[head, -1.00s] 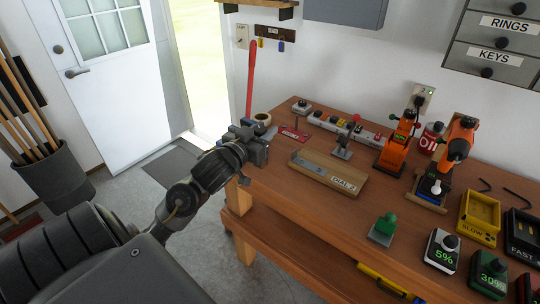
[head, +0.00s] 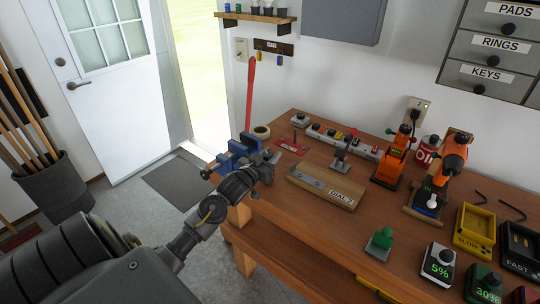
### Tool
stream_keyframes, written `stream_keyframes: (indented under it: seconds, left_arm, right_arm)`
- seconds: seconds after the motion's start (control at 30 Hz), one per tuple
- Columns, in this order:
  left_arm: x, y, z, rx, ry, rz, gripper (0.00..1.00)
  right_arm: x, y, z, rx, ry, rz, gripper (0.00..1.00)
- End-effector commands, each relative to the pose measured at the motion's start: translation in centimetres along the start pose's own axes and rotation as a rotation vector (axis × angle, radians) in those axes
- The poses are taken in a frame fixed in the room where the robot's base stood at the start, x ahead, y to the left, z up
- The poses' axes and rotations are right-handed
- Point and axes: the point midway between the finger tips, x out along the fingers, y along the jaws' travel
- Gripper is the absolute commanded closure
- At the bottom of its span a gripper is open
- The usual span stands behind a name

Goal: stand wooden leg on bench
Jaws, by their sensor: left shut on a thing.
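My left gripper (head: 268,163) is at the left end of the wooden bench (head: 290,225), just right of a blue vise (head: 238,152). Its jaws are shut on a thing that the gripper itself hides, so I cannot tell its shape. I cannot make out a separate wooden leg in this view. My right gripper is not in view.
A board marked DIAL (head: 328,192), a tape roll (head: 261,132), a power strip (head: 345,140), orange drills (head: 391,160) and a green-knobbed block (head: 380,243) stand on the bench. Bare bench top lies in front of the board.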

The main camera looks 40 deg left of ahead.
Motion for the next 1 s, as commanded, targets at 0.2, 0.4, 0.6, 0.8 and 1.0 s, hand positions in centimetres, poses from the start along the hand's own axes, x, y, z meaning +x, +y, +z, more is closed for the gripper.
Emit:
stream_keyframes:
  seconds: [0.2, 0.4, 0.6, 0.8, 1.0]
  left_arm:
    - [0.00, 0.02, 0.67, 0.001, 0.002, 0.000, 1.00]
    - [-0.01, 0.00, 0.86, 0.001, 0.001, 0.000, 1.00]
    - [-0.02, 0.00, 0.91, 0.001, 0.001, 0.000, 0.48]
    - [-0.02, -0.01, 0.90, 0.001, 0.001, 0.000, 0.47]
    - [-0.63, -0.01, 0.85, 0.002, 0.000, 0.000, 0.47]
  right_arm:
    - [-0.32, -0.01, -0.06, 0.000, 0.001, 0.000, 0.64]
    - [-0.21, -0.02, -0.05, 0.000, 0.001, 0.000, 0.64]
    - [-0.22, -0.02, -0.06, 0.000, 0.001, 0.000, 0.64]
    - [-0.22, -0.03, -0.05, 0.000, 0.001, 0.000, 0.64]
    - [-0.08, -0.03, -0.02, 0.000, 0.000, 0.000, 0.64]
